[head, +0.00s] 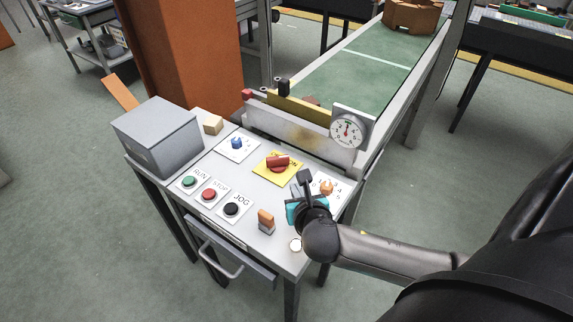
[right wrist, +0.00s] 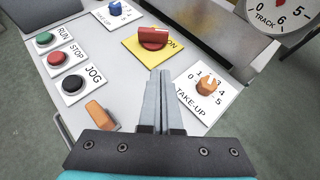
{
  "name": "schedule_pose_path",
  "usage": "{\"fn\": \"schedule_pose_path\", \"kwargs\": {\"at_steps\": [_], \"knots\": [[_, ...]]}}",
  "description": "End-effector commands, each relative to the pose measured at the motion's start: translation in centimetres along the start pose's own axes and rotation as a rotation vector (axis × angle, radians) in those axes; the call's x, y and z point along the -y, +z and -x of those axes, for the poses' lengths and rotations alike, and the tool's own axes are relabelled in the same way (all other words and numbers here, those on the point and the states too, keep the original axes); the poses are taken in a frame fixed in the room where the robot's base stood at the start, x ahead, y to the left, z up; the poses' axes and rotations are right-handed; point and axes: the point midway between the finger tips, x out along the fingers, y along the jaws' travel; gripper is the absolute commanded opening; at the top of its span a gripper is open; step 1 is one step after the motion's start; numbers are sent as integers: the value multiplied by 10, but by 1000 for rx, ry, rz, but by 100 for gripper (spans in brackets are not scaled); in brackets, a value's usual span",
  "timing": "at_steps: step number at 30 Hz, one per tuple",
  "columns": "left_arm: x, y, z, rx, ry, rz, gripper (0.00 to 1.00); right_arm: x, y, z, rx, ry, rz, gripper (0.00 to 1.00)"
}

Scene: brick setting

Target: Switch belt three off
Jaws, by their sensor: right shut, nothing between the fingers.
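A red rotary switch (head: 278,162) sits on a yellow plate (head: 265,172) on the grey control desk. In the right wrist view the red switch (right wrist: 153,38) lies sideways, and "ON" is readable at the plate's right side. The rest of the plate's lettering is hidden. My right gripper (head: 303,180) is over the desk, just right of and in front of the yellow plate. In the right wrist view its fingers (right wrist: 159,76) are shut and empty, their tips below the red switch and apart from it in the picture. My left gripper is not in view.
Green RUN (head: 190,181), red STOP (head: 208,194) and black JOG (head: 232,209) buttons line the desk's left side. An orange TAKE-UP knob (right wrist: 209,85) is right of my fingers. An orange-topped block (head: 266,220), blue knob (head: 237,143), grey box (head: 158,135) and dial (head: 348,131) stand nearby.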

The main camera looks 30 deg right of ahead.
Motion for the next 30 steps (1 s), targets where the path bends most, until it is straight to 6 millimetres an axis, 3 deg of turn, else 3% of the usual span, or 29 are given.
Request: {"fn": "schedule_pose_path", "kwargs": {"at_steps": [10, 14, 30], "knots": [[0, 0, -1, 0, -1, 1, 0, 0, 0, -2, 1, -1, 2, 0], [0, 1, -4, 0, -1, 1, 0, 0, 0, -12, 2, -2, 2, 0], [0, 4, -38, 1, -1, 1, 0, 0, 3, -109, 3, -1, -2, 0]]}}
